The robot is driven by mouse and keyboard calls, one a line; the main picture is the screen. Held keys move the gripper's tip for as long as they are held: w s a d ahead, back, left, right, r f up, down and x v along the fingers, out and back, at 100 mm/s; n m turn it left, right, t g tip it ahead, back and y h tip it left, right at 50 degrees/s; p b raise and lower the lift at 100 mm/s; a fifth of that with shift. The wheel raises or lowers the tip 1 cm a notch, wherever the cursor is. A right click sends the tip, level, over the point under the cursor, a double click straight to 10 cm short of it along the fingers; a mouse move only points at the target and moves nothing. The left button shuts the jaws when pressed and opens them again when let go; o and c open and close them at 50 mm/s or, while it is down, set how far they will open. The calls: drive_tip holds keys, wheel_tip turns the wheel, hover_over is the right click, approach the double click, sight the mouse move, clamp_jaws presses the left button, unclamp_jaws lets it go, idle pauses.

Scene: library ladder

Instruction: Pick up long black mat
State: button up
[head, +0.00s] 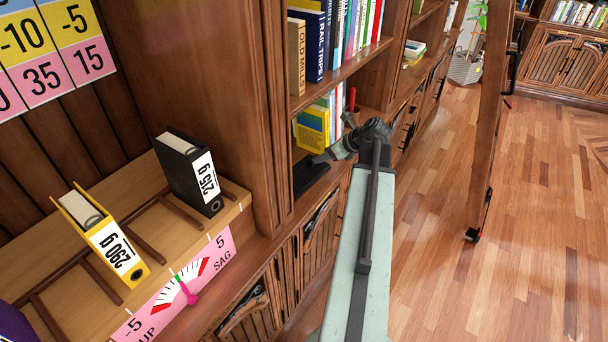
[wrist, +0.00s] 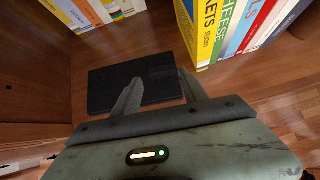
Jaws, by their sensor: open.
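The long black mat (wrist: 105,88) lies flat on the wooden shelf in the wrist view, with a slightly different dark patch near its right end. In the head view, the mat (head: 309,177) is a dark shape on the lower shelf of the bookcase, partly hidden by my arm. My gripper (wrist: 160,78) is open and empty, its two grey fingers reaching over the mat's near side. Whether the fingers touch the mat cannot be told. In the head view my gripper (head: 322,158) is at the shelf, small and dark.
Upright books (wrist: 232,35) stand close to the mat's right side, a yellow one nearest. A wooden panel (wrist: 30,70) closes the left. In the head view, black (head: 186,170) and yellow (head: 100,235) binders stand left of the bookcase. A wooden ladder (head: 490,130) stands right; the floor is open.

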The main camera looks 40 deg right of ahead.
drive_tip(key=b+x, duration=0.3)
drive_tip(key=x, duration=0.2)
drive_tip(key=shift+d+f+b, duration=0.15)
drive_tip(key=shift+f+b, duration=0.05)
drive_tip(key=shift+b, duration=0.2)
drive_tip(key=shift+r, duration=0.2)
drive_tip(key=c, duration=1.1)
drive_tip(key=shift+r+p, duration=0.15)
drive_tip(key=shift+p, duration=0.15)
wheel_tip(320, 180, up, 4)
drive_tip(key=p, duration=0.4)
drive_tip(key=s+d, duration=0.1)
drive_tip(key=s, duration=1.4)
drive_tip(key=shift+s+r+p, duration=0.35)
drive_tip(key=shift+s+p, duration=0.05)
drive_tip(key=shift+s+d, duration=0.1)
